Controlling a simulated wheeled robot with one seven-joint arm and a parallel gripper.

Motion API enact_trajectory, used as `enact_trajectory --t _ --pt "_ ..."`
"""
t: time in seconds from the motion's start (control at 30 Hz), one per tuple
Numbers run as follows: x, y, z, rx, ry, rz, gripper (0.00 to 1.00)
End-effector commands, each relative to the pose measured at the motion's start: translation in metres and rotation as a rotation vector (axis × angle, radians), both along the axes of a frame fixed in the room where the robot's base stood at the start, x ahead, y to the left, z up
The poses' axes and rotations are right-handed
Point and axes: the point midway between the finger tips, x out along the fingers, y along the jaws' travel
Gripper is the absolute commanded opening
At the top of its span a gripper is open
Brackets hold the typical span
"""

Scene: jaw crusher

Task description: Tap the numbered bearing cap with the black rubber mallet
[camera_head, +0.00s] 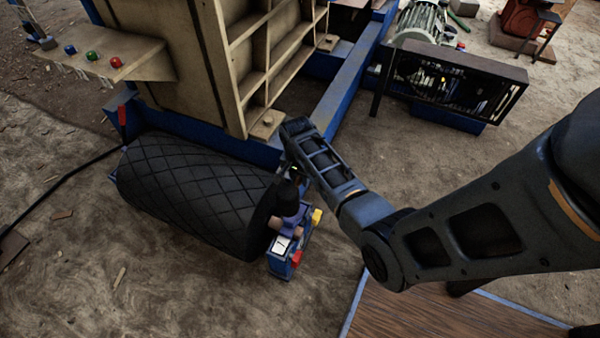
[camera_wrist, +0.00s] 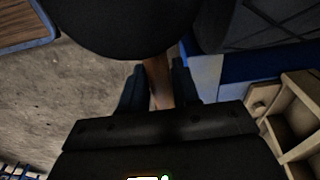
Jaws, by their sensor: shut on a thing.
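In the wrist view my gripper (camera_wrist: 157,88) is shut on the brown wooden handle of the mallet (camera_wrist: 125,22). The mallet's big black head fills the top of that view, beyond the fingertips. In the head view a black rounded shape (camera_head: 287,193), likely the mallet head, stands just above the bearing housing at the end of the black drum. The housing is blue, with a white label (camera_head: 282,245) on its front, red and yellow parts and a purple part on top. I cannot read any number, and cannot tell whether mallet and housing touch. My fingers are hidden in the head view.
The black ribbed drum (camera_head: 195,190) lies left of the housing. The beige crusher body (camera_head: 215,60) and its blue frame (camera_head: 345,75) rise behind. A wooden-topped table (camera_head: 430,312) with a blue edge is at lower right. A caged motor unit (camera_head: 445,85) stands at upper right.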

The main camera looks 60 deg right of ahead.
Motion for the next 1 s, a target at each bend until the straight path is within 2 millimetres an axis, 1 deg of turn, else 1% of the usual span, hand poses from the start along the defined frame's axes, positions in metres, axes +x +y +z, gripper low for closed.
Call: enact_trajectory --t 0.03,0.3,0.37,0.47,0.57,0.8,0.9,1.0 --pt "0.000 0.000 -0.018 0.001 0.000 0.000 0.00" --pt "0.000 0.000 -0.073 0.000 0.000 0.000 0.00" --pt "0.001 0.000 -0.062 -0.001 -0.002 0.000 0.00" --pt "0.001 0.000 -0.058 0.000 -0.001 0.000 0.00" --pt "0.001 0.000 -0.047 0.000 -0.001 0.001 0.00" --pt "0.001 0.000 -0.016 0.000 -0.001 0.001 0.00" --pt "0.000 0.000 -0.010 0.000 -0.001 0.001 0.00" --pt "0.000 0.000 -0.011 0.000 -0.001 0.001 0.00"
